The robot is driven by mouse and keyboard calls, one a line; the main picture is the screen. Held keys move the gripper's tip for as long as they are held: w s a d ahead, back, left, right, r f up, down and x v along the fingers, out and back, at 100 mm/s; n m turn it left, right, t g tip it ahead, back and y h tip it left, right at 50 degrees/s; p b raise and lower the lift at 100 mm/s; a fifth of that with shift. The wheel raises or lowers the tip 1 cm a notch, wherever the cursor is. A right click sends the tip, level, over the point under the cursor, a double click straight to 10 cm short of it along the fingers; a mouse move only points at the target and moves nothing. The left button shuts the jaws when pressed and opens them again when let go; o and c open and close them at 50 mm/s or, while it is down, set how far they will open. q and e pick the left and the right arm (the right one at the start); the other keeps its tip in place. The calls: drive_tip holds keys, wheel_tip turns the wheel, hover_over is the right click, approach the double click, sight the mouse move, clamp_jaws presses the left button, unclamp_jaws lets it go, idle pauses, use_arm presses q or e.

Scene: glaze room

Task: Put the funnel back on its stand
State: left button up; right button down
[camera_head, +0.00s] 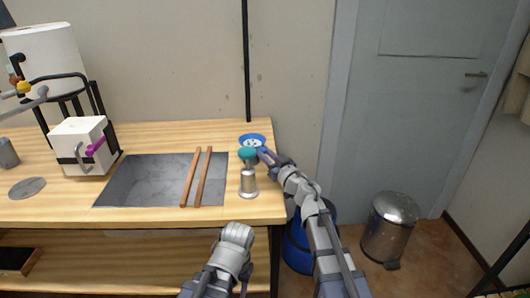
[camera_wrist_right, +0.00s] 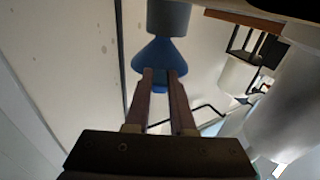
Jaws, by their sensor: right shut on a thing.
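Two wooden bars (camera_head: 197,178) lie across the sunken grey basin (camera_head: 148,182) on the left. A white box (camera_head: 82,145) stands farther left. A blue bin (camera_head: 297,252) is below the table's right end.

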drive_tip(key=shift+a+r, duration=0.1)
drive_tip(key=shift+a, duration=0.3)
drive_tip(key=shift+s+a+f+b, duration=0.1)
drive_tip(key=shift+a+f+b, duration=0.1)
drive_tip(key=shift+f+b, duration=0.25)
idle(0.5)
drive_tip(key=c, duration=0.7)
unclamp_jaws()
drive_tip(key=shift+s, duration=0.1)
drive_tip(key=shift+s+d+f, duration=0.15)
drive_tip(key=shift+s+d, duration=0.15)
drive_tip(key=shift+s, duration=0.2)
drive_tip(key=v, duration=0.6)
drive_tip(key=shift+d, duration=0.5)
drive_tip(key=shift+s+d, duration=0.15)
drive_tip(key=shift+d, duration=0.1)
